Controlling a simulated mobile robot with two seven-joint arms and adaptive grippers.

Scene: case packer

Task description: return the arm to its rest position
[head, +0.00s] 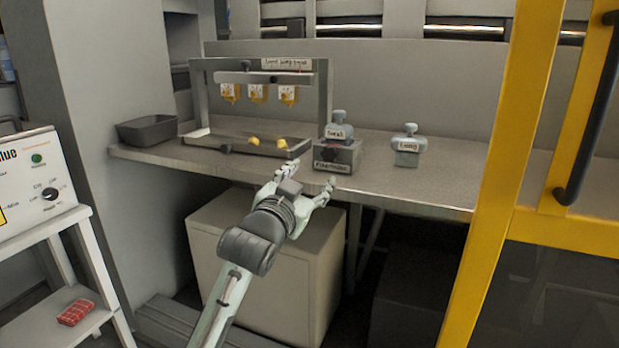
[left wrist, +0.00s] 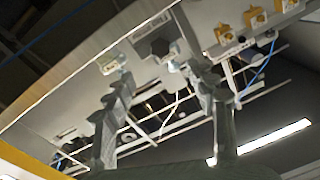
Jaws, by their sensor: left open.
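My left gripper (head: 307,180) is at the front edge of the grey counter (head: 440,184), in front of the small labelled box. Its two fingers are spread apart with nothing between them. The left wrist view shows the same open fingers (left wrist: 165,110), with the counter's things beyond them, tilted in the picture. My left arm reaches up from the bottom of the head view. My right gripper does not show.
A rack (head: 262,78) with yellow-and-white hanging pieces stands on the counter beside a dark bin (head: 147,130). A yellow frame (head: 505,150) blocks the right; a white cabinet (head: 265,265) stands below.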

